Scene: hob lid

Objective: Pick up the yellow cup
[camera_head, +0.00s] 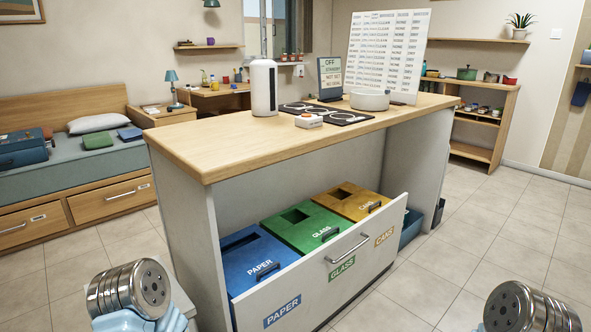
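I cannot make out a yellow cup for certain. Small coloured items, too small to tell apart, stand on the far desk (222,92) at the back. A wooden-topped counter (215,150) fills the middle. On it are a tall white cylinder (264,88), a small white box with an orange-red top (308,120), a black hob (340,116) and a round white dish or lid (370,100). Metal ends of my arms show at the bottom left and bottom right. No gripper fingers are visible, and neither arm reaches the counter.
An open drawer (338,287) juts from the counter, holding blue PAPER (250,255), green GLASS (305,228) and yellow CANS (349,201) bins. A sign board (388,50) stands on the counter. A bed is at left, shelves (484,150) at right. Floor (490,235) is clear at right.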

